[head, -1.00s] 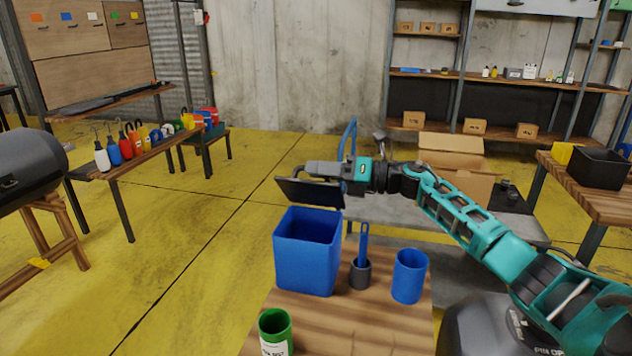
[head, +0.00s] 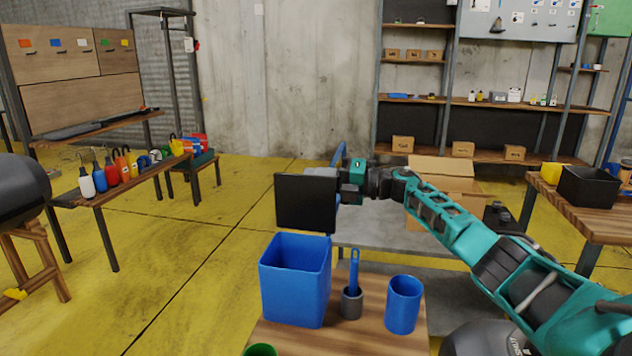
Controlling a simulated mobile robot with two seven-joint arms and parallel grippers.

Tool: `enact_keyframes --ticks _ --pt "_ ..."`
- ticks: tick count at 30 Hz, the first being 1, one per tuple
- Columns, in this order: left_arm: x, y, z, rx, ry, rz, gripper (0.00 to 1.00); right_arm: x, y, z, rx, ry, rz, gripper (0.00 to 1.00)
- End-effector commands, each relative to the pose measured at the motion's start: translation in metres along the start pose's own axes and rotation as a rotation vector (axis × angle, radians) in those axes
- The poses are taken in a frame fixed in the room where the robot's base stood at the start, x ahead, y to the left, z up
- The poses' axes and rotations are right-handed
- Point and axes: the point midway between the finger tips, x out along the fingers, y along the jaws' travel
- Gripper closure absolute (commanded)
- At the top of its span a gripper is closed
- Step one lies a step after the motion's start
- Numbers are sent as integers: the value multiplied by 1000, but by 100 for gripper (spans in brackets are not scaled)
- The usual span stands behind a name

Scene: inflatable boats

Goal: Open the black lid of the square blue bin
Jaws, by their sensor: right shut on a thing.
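The square blue bin (head: 294,288) stands upright on a small wooden table in the lower middle of the head view. Its top is uncovered and its inside shows. The black lid (head: 306,203) is up above the bin's far side, its broad face turned towards me and nearly upright. My left gripper is out of view.
On the same wooden table (head: 375,341), a grey holder (head: 352,303) with a blue-handled tool and a round blue cup (head: 403,304) stand right of the bin. A green can (head: 261,350) is at the bottom edge. A grey bench (head: 385,232) is behind.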

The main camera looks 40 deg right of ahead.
Motion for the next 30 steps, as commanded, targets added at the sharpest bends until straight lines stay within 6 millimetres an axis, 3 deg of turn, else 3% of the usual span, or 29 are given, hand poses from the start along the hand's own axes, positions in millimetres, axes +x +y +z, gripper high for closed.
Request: enact_keyframes --ticks 16,17,22,30 --pt "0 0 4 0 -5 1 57 0 -8 -2 -1 2 -13 100" --pt "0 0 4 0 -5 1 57 0 -8 -2 -1 2 -13 79" --pt "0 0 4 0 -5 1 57 0 -8 -2 -1 3 -11 63" --pt "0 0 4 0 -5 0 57 0 -4 -1 -2 1 -5 62"
